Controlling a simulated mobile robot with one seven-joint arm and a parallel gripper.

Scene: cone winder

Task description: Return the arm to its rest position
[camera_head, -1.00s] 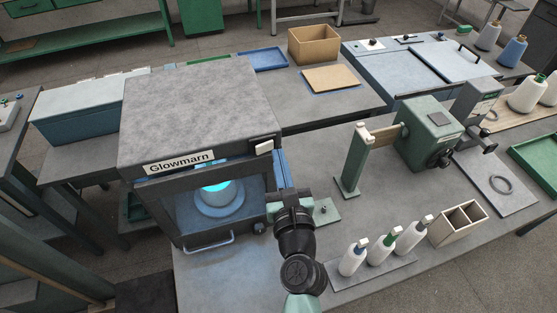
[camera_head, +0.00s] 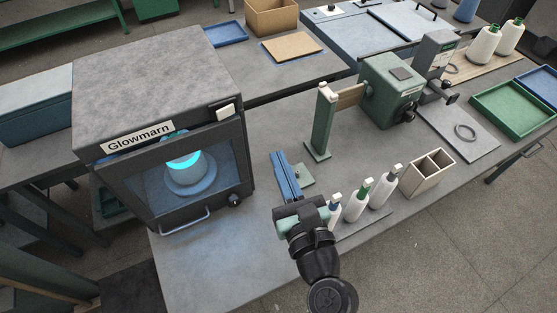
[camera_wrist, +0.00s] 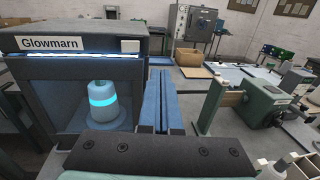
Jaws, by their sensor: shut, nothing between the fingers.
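My gripper (camera_head: 279,156) is shut and empty, its two long blue fingers lying side by side. It is in front and to the right of the grey Glowmarn cabinet (camera_head: 155,80), above the bench, clear of the cabinet front. In the wrist view the blue fingers (camera_wrist: 160,78) point away from me, just right of the cabinet (camera_wrist: 75,42). Behind the clear front of the cabinet stands a cone (camera_head: 185,165) with a glowing cyan band; it also shows in the wrist view (camera_wrist: 103,103).
Several white bottle-like cones (camera_head: 356,201) stand close to the right of my wrist. A wooden divided box (camera_head: 428,172), a green post (camera_head: 322,130) and a green winder (camera_head: 388,85) are farther right. The bench front (camera_head: 215,270) is bare.

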